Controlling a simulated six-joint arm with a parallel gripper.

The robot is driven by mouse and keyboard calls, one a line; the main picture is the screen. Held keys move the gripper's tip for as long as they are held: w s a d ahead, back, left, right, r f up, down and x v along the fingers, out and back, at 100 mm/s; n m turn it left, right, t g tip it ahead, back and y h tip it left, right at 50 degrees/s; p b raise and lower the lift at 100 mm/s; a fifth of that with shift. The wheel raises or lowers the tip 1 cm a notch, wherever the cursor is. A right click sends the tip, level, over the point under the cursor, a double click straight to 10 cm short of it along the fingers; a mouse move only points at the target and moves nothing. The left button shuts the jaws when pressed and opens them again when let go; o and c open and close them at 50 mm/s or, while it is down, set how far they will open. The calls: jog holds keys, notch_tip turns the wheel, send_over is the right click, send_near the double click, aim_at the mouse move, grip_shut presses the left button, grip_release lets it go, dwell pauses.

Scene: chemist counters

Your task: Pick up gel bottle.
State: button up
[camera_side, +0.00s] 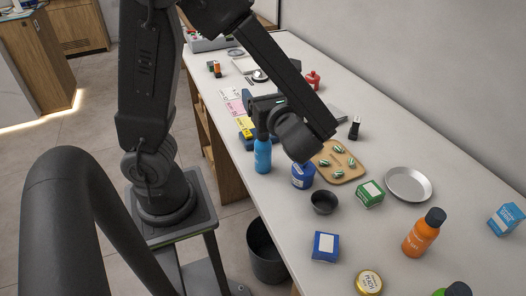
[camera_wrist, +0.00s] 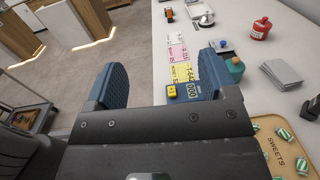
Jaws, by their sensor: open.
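No label that I can read says gel. A blue bottle (camera_side: 262,156) with a dark cap stands upright near the counter's front edge, just below my gripper in the side view. An orange bottle (camera_side: 421,237) with a black cap stands upright farther right. My gripper (camera_wrist: 165,85) is open, its blue fingers wide apart with nothing between them. In the side view my gripper (camera_side: 264,108) is above the counter, its fingertips unclear.
A sweets tray (camera_side: 351,171), a dark blue jar (camera_side: 303,176), a dark bowl (camera_side: 324,203) and a green box (camera_side: 370,193) crowd the middle. A red bottle (camera_side: 313,79) stands farther back.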

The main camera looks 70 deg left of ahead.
aim_at(266, 157)
notch_tip(266, 157, down, 14)
jog(key=shift+r, duration=0.25)
notch_tip(266, 157, down, 4)
jog(key=shift+r, duration=0.1)
jog(key=shift+a, duration=1.5)
jog(key=shift+c, duration=0.4)
jog(key=c, duration=1)
